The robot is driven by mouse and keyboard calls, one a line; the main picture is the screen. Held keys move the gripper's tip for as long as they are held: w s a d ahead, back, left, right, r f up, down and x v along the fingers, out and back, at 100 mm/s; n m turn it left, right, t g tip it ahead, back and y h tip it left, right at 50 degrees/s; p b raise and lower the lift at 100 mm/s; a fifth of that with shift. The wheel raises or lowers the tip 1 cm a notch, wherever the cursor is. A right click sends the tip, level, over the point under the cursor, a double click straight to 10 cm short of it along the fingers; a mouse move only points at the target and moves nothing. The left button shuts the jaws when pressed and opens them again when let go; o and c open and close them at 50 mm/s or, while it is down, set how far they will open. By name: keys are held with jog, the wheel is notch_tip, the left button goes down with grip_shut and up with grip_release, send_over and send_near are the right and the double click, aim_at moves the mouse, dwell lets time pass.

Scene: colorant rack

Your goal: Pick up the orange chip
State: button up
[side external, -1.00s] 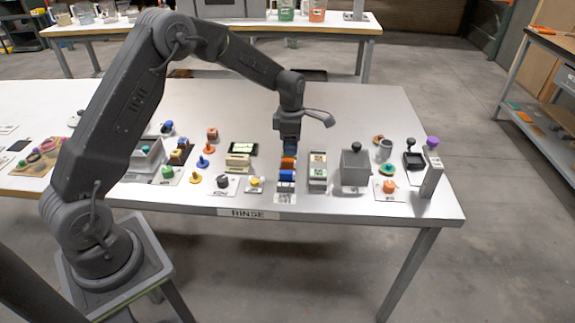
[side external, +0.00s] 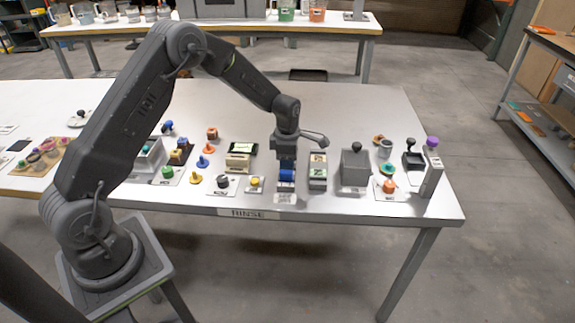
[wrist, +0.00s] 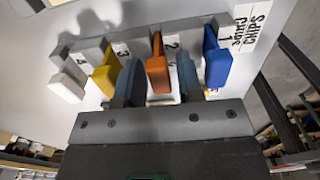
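The orange chip (wrist: 158,75) stands in its slot of the grey rack (wrist: 142,44), by the label "2" in the wrist view. My gripper (wrist: 159,82) is open, with one blue-grey finger on each side of the orange chip and a small gap visible on both sides. In the side external view my gripper (side external: 287,163) is lowered over the rack and hides the orange chip. The blue chip (wrist: 216,62) is right of the fingers, the yellow chip (wrist: 106,74) left of them, and a white chip (wrist: 66,86) is farthest left.
The blue chip (side external: 286,175) shows in front of my gripper. A holder with pale labels (side external: 318,172) stands close on the right, and a grey box with a knob (side external: 355,168) beyond it. A small yellow knob (side external: 255,181) is at left. The table's front edge is near.

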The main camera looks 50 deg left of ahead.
grip_shut()
jog(key=shift+r, duration=0.1)
jog(key=shift+r, duration=0.65)
notch_tip(320, 180, up, 3)
jog(key=s+a+r, duration=0.3)
jog(key=s+a, duration=0.1)
jog(key=a, duration=0.2)
jog(key=s+a+r, duration=0.3)
jog(key=s+a, duration=0.2)
jog(key=a, duration=0.2)
jog(key=shift+f, duration=0.1)
